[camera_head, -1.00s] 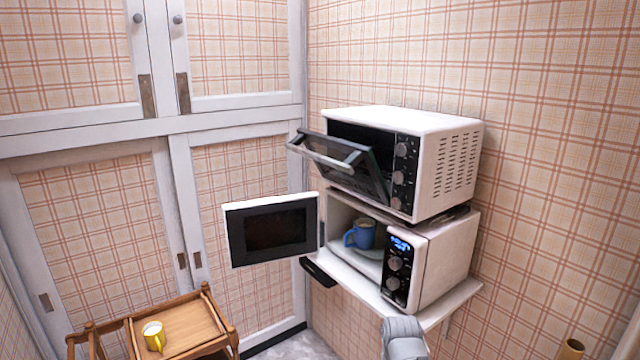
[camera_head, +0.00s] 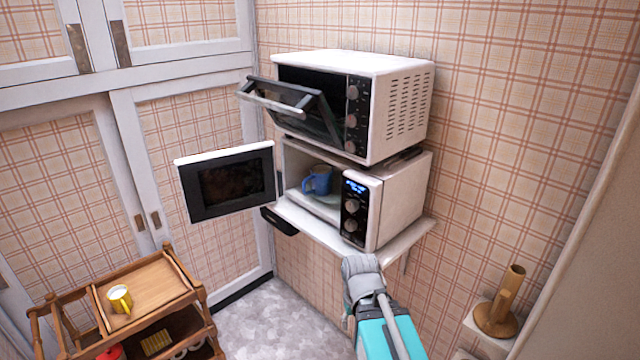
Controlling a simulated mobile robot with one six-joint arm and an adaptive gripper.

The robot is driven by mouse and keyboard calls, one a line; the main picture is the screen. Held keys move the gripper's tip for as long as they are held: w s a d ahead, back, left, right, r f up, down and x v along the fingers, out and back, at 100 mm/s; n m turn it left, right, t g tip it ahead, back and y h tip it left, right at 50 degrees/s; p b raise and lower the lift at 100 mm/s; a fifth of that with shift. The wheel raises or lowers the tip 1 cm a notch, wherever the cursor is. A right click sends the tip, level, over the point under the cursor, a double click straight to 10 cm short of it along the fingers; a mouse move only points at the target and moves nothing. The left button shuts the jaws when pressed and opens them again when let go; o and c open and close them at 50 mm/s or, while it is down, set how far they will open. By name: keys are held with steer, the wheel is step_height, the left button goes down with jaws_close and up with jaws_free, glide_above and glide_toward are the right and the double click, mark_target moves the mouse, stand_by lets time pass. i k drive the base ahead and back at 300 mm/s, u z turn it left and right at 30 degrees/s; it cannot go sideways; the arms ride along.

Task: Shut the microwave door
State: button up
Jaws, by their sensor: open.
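The white microwave (camera_head: 397,205) stands on a wall shelf, with a blue mug (camera_head: 318,182) inside. Its door (camera_head: 227,183), black with a dark window and white top edge, hangs wide open to the left of the cavity. My gripper (camera_head: 360,268) shows at the lower middle, in front of and below the microwave's control panel. It is open, apart from the door, and to the right of it. Its fingertips are hard to make out.
A white toaster oven (camera_head: 400,108) sits on top of the microwave, its glass door (camera_head: 300,104) tilted open. A wooden holder (camera_head: 500,308) is at lower right. Floor between cart and shelf is clear.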

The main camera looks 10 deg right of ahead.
mark_target(223, 188)
steer(key=u, duration=0.5)
steer(key=k, duration=1.35)
steer(key=u, duration=0.7)
steer(key=i, duration=1.7)
steer(key=z, duration=0.6)
